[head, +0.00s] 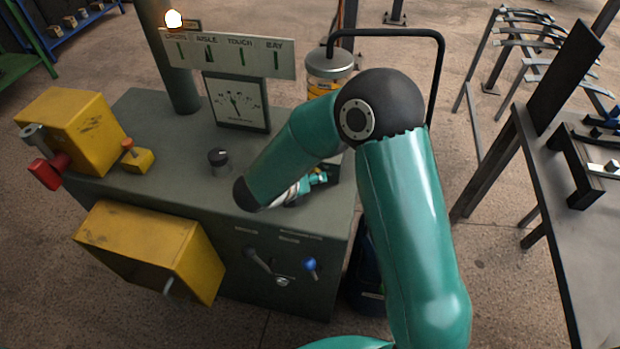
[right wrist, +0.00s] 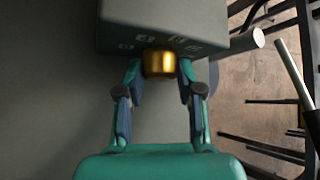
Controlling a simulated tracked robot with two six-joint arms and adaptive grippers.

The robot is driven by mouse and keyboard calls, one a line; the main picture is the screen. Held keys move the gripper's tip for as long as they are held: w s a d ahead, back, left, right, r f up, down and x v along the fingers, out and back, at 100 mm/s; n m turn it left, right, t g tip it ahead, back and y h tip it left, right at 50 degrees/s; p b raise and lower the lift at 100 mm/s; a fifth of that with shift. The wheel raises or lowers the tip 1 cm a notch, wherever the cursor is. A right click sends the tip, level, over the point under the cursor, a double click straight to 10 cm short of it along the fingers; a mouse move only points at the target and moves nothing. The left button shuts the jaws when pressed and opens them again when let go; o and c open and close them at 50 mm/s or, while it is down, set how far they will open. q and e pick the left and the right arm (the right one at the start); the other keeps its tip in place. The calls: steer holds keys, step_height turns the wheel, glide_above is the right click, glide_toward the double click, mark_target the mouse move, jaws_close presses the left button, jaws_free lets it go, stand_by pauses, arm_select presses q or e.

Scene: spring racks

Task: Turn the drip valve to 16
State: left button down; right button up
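A brass knob (right wrist: 159,63), which I take for the drip valve, sits under a grey block (right wrist: 165,25) with small pale markings in the right wrist view. The markings are too blurred to read. My right gripper (right wrist: 160,75) has one finger at each side of the knob, very close to it or touching; I cannot tell if it grips. In the head view my right gripper (head: 312,183) is mostly hidden behind my teal forearm, and the brass knob is hidden. My left gripper is not in view.
A lettered sign (head: 230,52) stands behind. A blue-tipped lever (head: 310,264) is on its front. A rack table (head: 590,240) stands right.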

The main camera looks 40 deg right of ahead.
steer(key=shift+c, duration=1.3)
steer(key=shift+a, duration=0.2)
steer(key=shift+c, duration=0.8)
steer(key=shift+d, duration=0.15)
steer(key=o, duration=1.2)
steer(key=shift+c, duration=0.2)
steer(key=v, duration=1.1)
steer(key=shift+a+r, duration=0.3)
steer(key=shift+s, duration=0.1)
